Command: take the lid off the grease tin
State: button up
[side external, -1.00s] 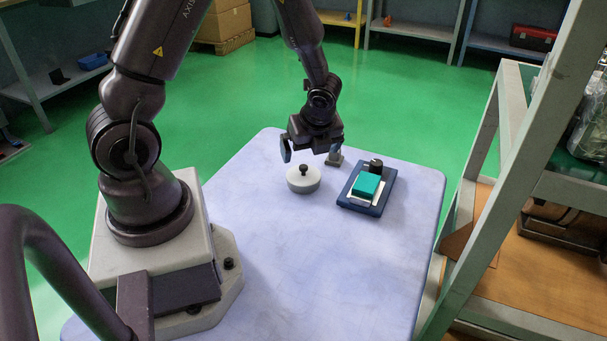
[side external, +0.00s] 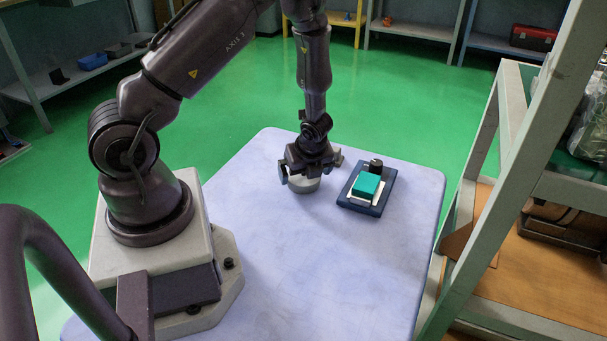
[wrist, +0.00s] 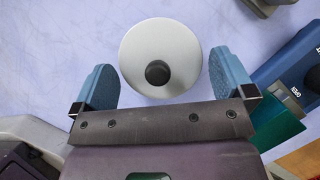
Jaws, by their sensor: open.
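The grease tin (side external: 303,187) is a short, round, light grey tin standing on the cart top. In the wrist view its pale lid (wrist: 160,58) is a round disc with a black knob (wrist: 157,73) in the middle. My gripper (wrist: 165,85) is open over the tin. One blue-padded finger is on each side of the lid, with a gap between each finger and the rim. In the side view my gripper (side external: 309,175) hides the knob and most of the lid. I cannot tell the exact height of the fingertips over the lid.
A small grey block (wrist: 263,5) is beyond the tin. The front of the cart top (side external: 320,265) is clear. A shelf frame (side external: 500,180) stands at the right.

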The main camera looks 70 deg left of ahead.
jog(key=c, duration=0.6)
jog(key=shift+r, duration=0.1)
jog(key=shift+c, duration=0.2)
